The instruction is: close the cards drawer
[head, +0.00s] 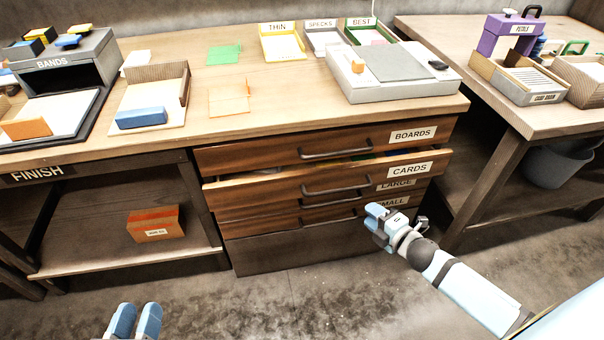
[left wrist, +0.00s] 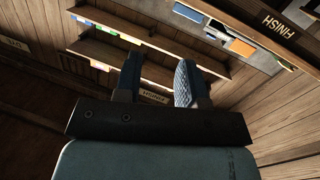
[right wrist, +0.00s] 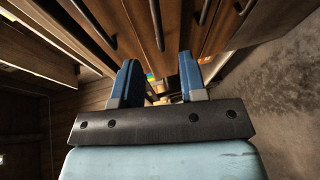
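The cards drawer (head: 260,194) is the wooden drawer with the white CARDS label, below the BOARDS drawer (head: 250,155). It stands pulled out a little, and a narrow strip of its inside shows along the top. Its dark bar handle (head: 336,192) is at the middle of its front. My right gripper (head: 372,218) is open and empty, below and in front of the CARDS label, apart from the handle. In the right wrist view its fingers (right wrist: 158,80) are spread, with drawer handles beyond. My left gripper (head: 136,318) is open and empty at the bottom left, well away from the drawers.
Lower drawers labelled LARGE (head: 396,184) and SMALL (head: 392,202) sit beneath, partly hidden. A shelf at left holds an orange box (head: 156,224). The right-hand table (head: 540,120) stands beside the drawers, with a grey bucket (head: 556,166) under it. The floor in front is clear.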

